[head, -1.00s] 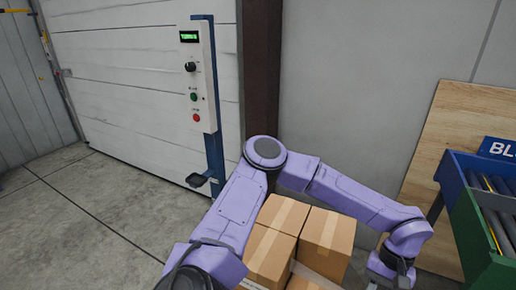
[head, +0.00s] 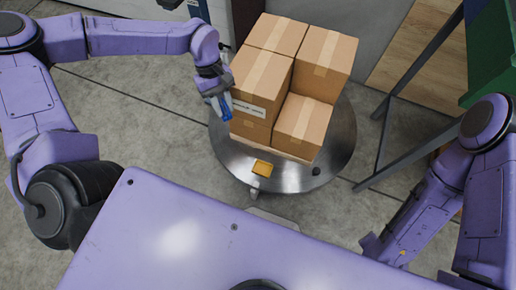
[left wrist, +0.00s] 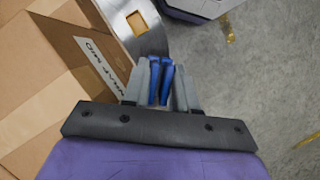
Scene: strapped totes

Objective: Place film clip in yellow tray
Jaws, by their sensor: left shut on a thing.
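My left gripper (head: 222,112) is shut on a blue film clip (head: 225,106), just left of the stacked cartons and above the edge of the round metal turntable. The left wrist view shows two blue prongs of the clip (left wrist: 161,80) between the grey fingers. The small yellow tray (head: 262,168) lies on the turntable's front rim, below and to the right of the gripper. It also shows at the top of the left wrist view (left wrist: 137,22). My right arm is at the lower right of the head view; its fingers cannot be seen.
Several brown cartons (head: 318,68) stand on the turntable (head: 338,150), close beside my left gripper. A labelled carton (left wrist: 55,65) fills the left of the wrist view. A dark metal frame (head: 420,95) stands to the right. Grey floor is open at the left.

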